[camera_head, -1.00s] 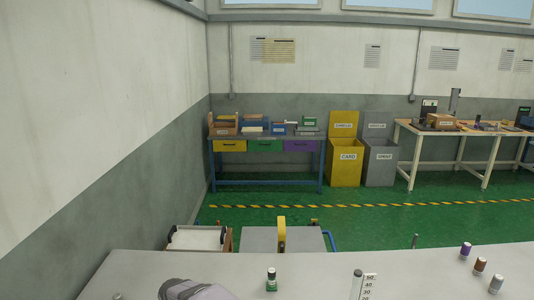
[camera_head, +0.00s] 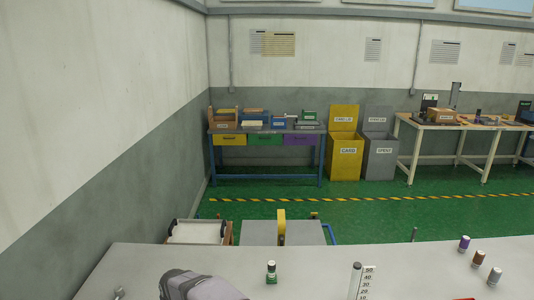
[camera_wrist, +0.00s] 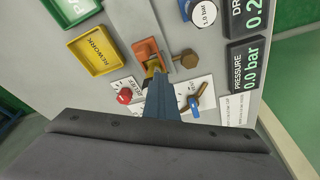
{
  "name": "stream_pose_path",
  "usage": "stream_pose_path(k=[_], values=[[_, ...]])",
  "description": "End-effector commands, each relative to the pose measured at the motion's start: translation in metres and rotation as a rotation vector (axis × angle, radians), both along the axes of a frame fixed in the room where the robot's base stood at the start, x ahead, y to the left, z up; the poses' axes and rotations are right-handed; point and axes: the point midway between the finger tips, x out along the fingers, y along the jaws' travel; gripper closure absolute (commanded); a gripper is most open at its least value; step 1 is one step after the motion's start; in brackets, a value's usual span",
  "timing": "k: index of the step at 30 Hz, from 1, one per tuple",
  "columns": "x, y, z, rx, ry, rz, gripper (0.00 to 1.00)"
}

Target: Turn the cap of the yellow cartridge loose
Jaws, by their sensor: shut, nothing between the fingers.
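My gripper (camera_wrist: 158,82) shows in the wrist view with its blue-grey fingers shut and nothing between them. The fingertips are at an orange clamp-like holder (camera_wrist: 147,48). A small yellow part (camera_wrist: 154,67) shows in the holder, right by the fingertips. It may be the yellow cartridge, but the fingers partly cover it and I cannot make out its cap. I cannot tell whether the fingers touch it. In the head view my grey arm is at the bottom edge, and neither the fingers nor a yellow cartridge can be made out there.
A brown hexagonal knob (camera_wrist: 186,59), a red knob (camera_wrist: 125,96) and a blue lever (camera_wrist: 194,106) surround the holder. A yellow tray (camera_wrist: 68,43) and pressure display (camera_wrist: 247,62) lie beyond. Green (camera_head: 271,272), purple (camera_head: 464,244), brown (camera_head: 478,258) and grey (camera_head: 494,276) cartridges stand on the bench.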

Motion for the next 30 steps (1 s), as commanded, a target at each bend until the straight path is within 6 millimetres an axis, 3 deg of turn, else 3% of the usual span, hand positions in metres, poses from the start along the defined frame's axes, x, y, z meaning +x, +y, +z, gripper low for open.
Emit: stream_pose_path(k=[30], values=[[0.021, -0.008, 0.002, 0.006, -0.008, -0.001, 1.0]])
